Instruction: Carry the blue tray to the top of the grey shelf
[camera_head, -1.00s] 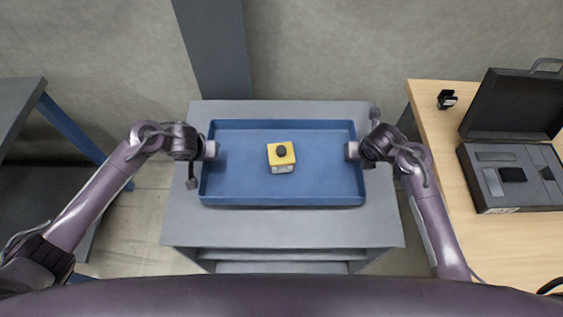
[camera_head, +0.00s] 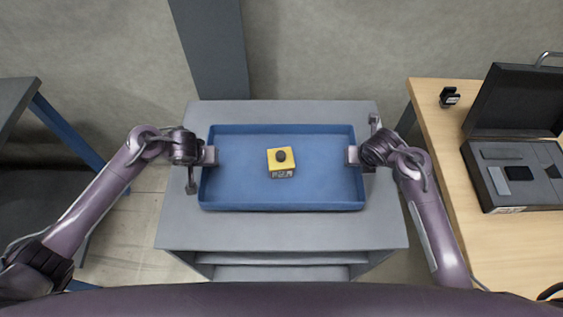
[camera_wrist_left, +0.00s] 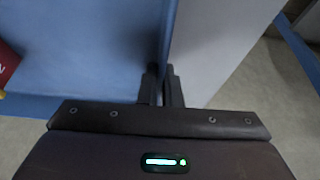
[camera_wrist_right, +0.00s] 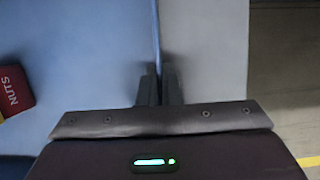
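The blue tray (camera_head: 230,195) is level above the grey shelf's top (camera_head: 280,232); I cannot tell whether it touches. A yellow box (camera_head: 281,162) with a black knob stands near the tray's middle. Part of a red face shows in the left wrist view (camera_wrist_left: 8,62), and a red face reading NUTS shows in the right wrist view (camera_wrist_right: 14,90). My left gripper (camera_head: 211,156) is shut on the tray's left wall, with its fingers astride the rim (camera_wrist_left: 161,85). My right gripper (camera_head: 352,156) is shut on the right wall the same way (camera_wrist_right: 161,85).
A wooden table (camera_head: 455,185) at the right holds an open black case (camera_head: 515,175) and a small black object (camera_head: 449,97). A dark table with a blue leg (camera_head: 65,130) stands at the left. A grey post (camera_head: 210,50) rises behind the shelf. Bare shelf top shows around the tray.

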